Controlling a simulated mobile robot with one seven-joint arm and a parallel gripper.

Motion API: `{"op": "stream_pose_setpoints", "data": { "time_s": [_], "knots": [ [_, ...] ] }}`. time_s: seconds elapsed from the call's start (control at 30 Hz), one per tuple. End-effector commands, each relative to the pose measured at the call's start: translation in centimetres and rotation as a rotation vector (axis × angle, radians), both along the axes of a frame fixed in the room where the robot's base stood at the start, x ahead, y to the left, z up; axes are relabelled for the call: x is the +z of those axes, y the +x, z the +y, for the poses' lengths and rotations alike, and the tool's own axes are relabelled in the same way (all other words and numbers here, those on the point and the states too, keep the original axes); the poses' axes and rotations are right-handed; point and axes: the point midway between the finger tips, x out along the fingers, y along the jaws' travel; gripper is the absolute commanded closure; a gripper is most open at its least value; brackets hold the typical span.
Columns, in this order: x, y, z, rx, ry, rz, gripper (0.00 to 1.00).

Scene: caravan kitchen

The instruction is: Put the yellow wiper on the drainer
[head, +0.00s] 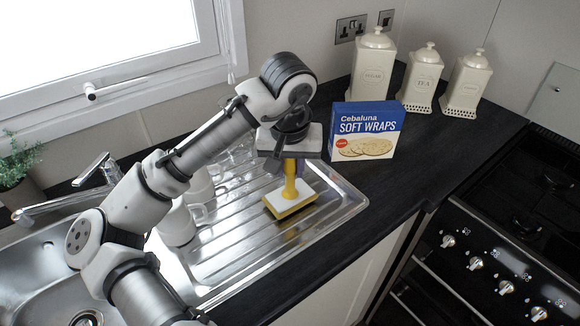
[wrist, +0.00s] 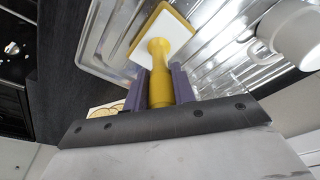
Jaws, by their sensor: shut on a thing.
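The yellow wiper (head: 290,199) has a yellow handle and a flat white-topped head with a yellow edge. It is upright, head down, over the right end of the metal drainer (head: 334,205). My gripper (head: 290,165) is shut on the wiper's handle from above. In the wrist view the wiper (wrist: 160,62) sits between the two purple fingers of my gripper (wrist: 160,88), with its head towards the ridged drainer (wrist: 218,45). The head looks on or very close to the drainer; I cannot tell whether it touches.
White mugs (head: 178,222) and some glasses stand on the drainer to the left of the wiper. A soft wraps box (head: 367,131) stands on the dark worktop just behind right. White canisters (head: 372,68) stand further back. The sink and tap (head: 62,200) are at left, the hob (head: 530,180) at right.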

Motion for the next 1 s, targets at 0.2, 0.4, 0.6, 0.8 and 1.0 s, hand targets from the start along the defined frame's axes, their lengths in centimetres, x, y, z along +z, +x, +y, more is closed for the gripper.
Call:
{"op": "stream_pose_setpoints", "data": {
  "time_s": [0.2, 0.4, 0.6, 0.8, 1.0],
  "knots": [
    [-0.7, 0.0, 0.0, 0.000, -0.001, -0.002, 1.00],
    [-0.9, 0.0, 0.0, -0.001, -0.001, -0.001, 0.71],
    [-0.9, 0.0, 0.0, -0.001, -0.001, -0.001, 0.53],
    [-0.8, 0.0, 0.0, -0.001, -0.001, -0.001, 0.53],
    [0.7, -0.2, 0.0, -0.001, 0.000, -0.003, 0.53]
  ]
}}
